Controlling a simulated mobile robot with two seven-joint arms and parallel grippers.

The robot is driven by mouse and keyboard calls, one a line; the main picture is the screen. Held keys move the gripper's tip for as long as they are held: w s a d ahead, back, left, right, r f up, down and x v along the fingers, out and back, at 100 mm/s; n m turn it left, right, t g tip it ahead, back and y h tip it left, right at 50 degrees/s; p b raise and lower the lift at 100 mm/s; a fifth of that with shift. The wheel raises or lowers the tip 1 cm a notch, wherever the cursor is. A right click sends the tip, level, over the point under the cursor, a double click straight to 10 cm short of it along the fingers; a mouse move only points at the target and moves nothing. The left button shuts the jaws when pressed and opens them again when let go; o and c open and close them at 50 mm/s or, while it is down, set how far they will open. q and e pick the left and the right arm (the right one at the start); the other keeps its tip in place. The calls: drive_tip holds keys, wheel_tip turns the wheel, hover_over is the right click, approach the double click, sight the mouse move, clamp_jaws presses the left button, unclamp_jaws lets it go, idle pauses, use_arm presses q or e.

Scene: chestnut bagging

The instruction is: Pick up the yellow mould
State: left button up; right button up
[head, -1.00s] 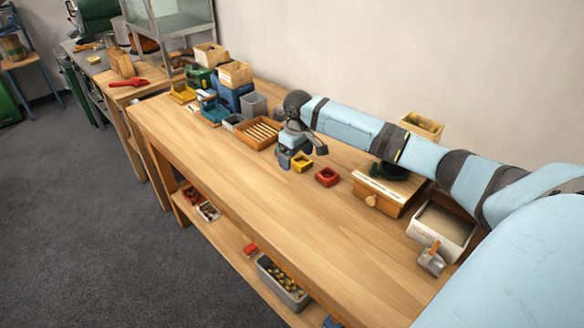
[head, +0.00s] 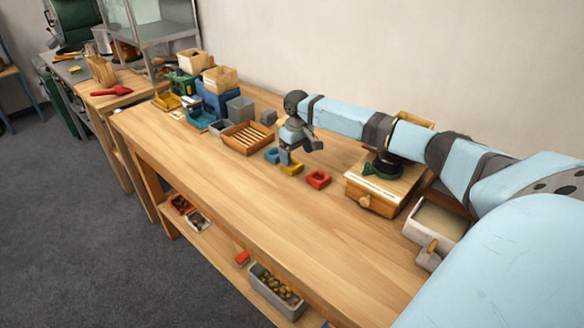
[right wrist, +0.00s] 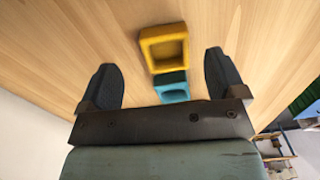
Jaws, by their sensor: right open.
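The yellow mould (head: 291,168) is a small square, hollow piece on the table. In the right wrist view the yellow mould (right wrist: 165,48) lies just beyond the fingertips, between their lines, with bare wood around most of it. A blue mould (right wrist: 171,86) sits directly beside it, on the side toward my gripper; it also shows in the head view (head: 271,155). My right gripper (right wrist: 162,74) is open and empty, pointing down at the moulds. In the head view my right gripper (head: 291,156) partly covers the yellow mould. My left gripper is out of view.
A red mould (head: 318,179) lies to the right of the yellow one. A slatted wooden tray (head: 249,138) and grey bins (head: 240,109) stand to the left. A wooden box (head: 380,194) stands to the right. The table's front stretch is clear.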

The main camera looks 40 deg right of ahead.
sight(295, 165)
drive_tip(key=f, duration=0.4)
drive_tip(key=shift+w+a+f, duration=0.15)
drive_tip(key=shift+a+f, duration=0.1)
drive_tip(key=shift+f, duration=0.15)
drive_tip(key=shift+c, duration=0.4)
drive_tip(key=c, duration=1)
drive_tip(key=shift+o, duration=0.2)
drive_tip(key=shift+r, duration=0.1)
